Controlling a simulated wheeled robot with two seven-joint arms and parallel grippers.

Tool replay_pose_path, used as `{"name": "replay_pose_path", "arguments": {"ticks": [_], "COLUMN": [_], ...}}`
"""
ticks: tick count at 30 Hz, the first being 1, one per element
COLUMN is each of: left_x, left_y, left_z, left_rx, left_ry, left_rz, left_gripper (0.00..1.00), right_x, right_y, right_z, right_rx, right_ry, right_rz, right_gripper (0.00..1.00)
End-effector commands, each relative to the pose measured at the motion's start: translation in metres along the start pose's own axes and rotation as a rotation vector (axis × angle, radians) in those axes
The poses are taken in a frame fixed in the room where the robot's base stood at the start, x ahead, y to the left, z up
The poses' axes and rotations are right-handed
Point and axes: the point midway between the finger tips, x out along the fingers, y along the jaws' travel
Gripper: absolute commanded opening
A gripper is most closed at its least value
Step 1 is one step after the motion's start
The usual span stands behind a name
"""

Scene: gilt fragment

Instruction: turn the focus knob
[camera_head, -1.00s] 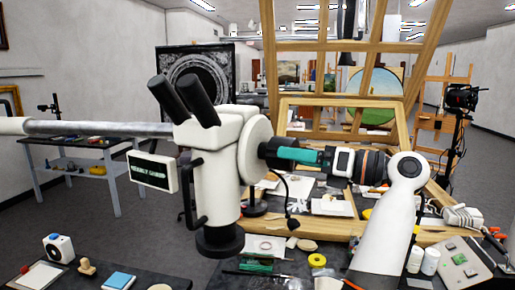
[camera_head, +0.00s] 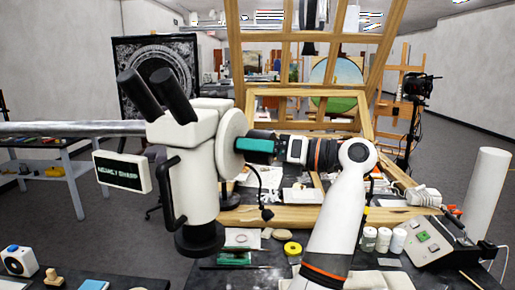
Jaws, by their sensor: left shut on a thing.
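The white microscope (camera_head: 195,170) with two black eyepieces hangs from a grey horizontal boom (camera_head: 70,128) at the left of the head view. A large white disc (camera_head: 229,143) is on its right side, with the black focus knob (camera_head: 260,133) there. My left gripper (camera_head: 252,146), with teal fingers, is shut on the knob from the right. The fingers cover much of the knob. A small display (camera_head: 122,172) on the microscope shows green text that seems to read "NEARLY SHARP". My right gripper is not in view.
Below is a dark table with a yellow tape roll (camera_head: 292,248), white jars (camera_head: 384,240) and a grey control box (camera_head: 432,243). A wooden easel frame (camera_head: 305,98) rises behind my left wrist. A black cable hangs below the knob.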

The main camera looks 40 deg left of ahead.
Motion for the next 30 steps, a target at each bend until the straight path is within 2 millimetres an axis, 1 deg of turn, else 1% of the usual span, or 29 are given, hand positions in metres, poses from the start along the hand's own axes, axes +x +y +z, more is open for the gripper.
{"name": "replay_pose_path", "arguments": {"ticks": [3, 6, 11, 15, 16, 19, 20, 30], "left_x": [0.000, 0.001, 0.001, 0.001, 0.001, 0.001, 0.001, 0.001], "left_y": [0.000, 0.000, 0.000, 0.000, 0.000, 0.000, 0.000, -0.001], "left_z": [0.001, 0.001, 0.000, 0.000, 0.000, 0.000, 0.000, 0.000], "left_rx": [0.114, 0.187, 0.208, 0.207, 0.207, 0.206, 0.206, 0.206], "left_ry": [-0.007, -0.008, -0.007, -0.007, -0.007, -0.007, -0.007, -0.005], "left_rz": [0.006, 0.005, 0.002, 0.001, 0.001, 0.001, 0.001, 0.001], "left_gripper": [0.38, 0.38, 0.38, 0.38, 0.64, 0.81, 0.83, 0.83], "right_x": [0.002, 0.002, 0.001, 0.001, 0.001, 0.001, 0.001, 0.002], "right_y": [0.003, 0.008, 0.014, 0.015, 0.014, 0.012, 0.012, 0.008], "right_z": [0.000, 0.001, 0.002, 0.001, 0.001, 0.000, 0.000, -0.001], "right_rx": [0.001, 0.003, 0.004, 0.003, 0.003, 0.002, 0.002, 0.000], "right_ry": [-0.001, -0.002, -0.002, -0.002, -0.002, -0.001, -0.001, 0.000], "right_rz": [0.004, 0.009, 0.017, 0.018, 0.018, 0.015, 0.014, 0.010], "right_gripper": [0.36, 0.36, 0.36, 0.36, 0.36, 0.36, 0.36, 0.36]}}
